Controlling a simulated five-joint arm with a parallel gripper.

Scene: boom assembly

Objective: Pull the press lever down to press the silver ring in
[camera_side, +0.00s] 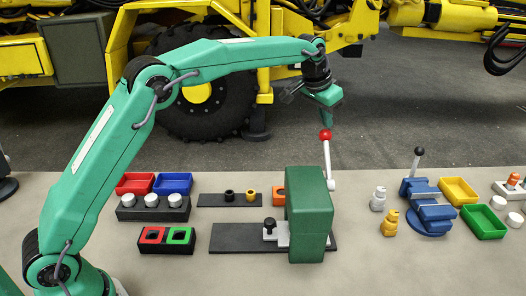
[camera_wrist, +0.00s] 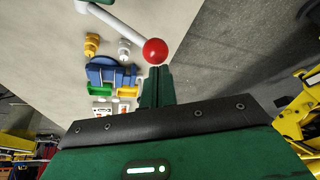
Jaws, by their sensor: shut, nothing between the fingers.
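The press lever is a white rod (camera_side: 329,162) with a red ball knob (camera_side: 325,135). It stands nearly upright at the right side of the green press body (camera_side: 310,215). The red knob also shows in the wrist view (camera_wrist: 155,51), just beyond my fingertips. My gripper (camera_side: 326,122) is shut and empty, pointing down just above the knob. I cannot tell whether it touches the knob. The shut fingers also show in the wrist view (camera_wrist: 156,84). A light grey fixture with a black knob (camera_side: 270,227) sits on the dark press base (camera_side: 235,238). I cannot make out the silver ring.
A blue vise (camera_side: 425,205) with a black-knobbed lever stands right of the press, beside silver and yellow fittings. Yellow and green trays (camera_side: 484,222) lie farther right. Red and blue trays (camera_side: 172,184) and a black rack with white caps (camera_side: 153,211) are left.

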